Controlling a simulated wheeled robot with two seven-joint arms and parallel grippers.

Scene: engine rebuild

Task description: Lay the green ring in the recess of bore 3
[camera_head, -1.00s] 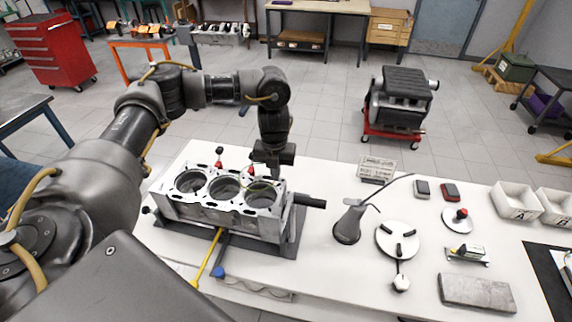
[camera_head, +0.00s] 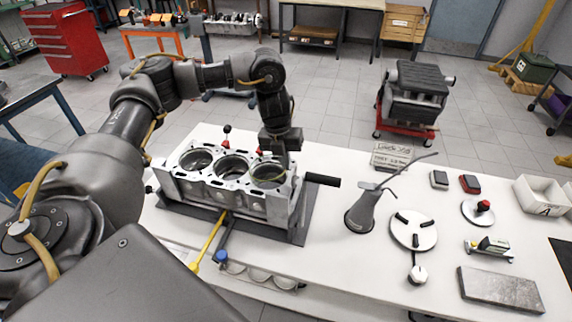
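The silver engine block (camera_head: 222,196) stands on a dark stand on the white table, with three open bores in a row along its top. Bore 3 (camera_head: 268,175) is the rightmost in the picture. A thin, faint green arc, the green ring (camera_head: 266,164), shows at the far side of bore 3. Whether it lies in the recess or just above it is too small to tell. My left gripper (camera_head: 283,163) points down at the back right edge of bore 3, close to the ring. Its fingertips are too small and dark to read. My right gripper is out of view.
A black handle (camera_head: 322,179) sticks out right of the block. An oil can (camera_head: 362,212), a round white plate (camera_head: 413,230) and a grey slab (camera_head: 500,290) stand on the table's right part. A yellow-handled tool (camera_head: 208,243) lies in front.

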